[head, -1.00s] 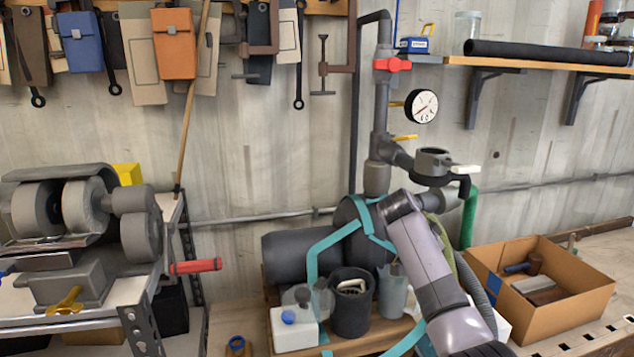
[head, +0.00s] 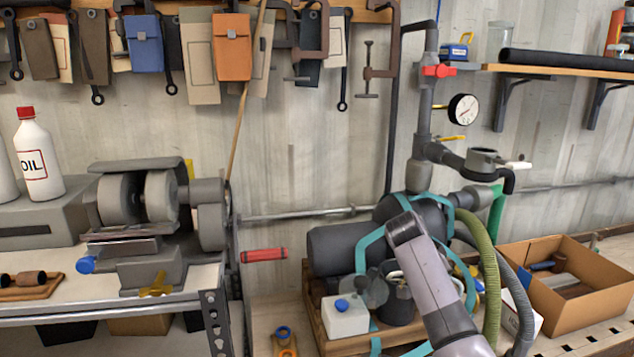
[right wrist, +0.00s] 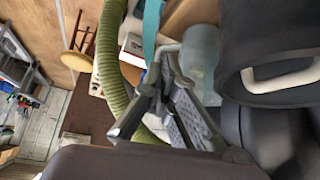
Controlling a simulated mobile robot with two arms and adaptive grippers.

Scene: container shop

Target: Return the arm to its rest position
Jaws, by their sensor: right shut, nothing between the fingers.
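My right arm (head: 432,282) rises from the bottom edge of the head view, in front of the pump with teal straps (head: 345,243). In the right wrist view my right gripper (right wrist: 166,62) is shut and empty. Its fingers are near a green ribbed hose (right wrist: 112,70), a teal strap (right wrist: 151,30) and a pale translucent container (right wrist: 200,62). I cannot tell whether they touch any of these. My left arm and gripper are not in view.
A cardboard box (head: 572,312) is on the right. A bench grinder (head: 150,200) and an oil bottle (head: 38,160) stand on the left bench. A red handle (head: 264,254) sticks out between.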

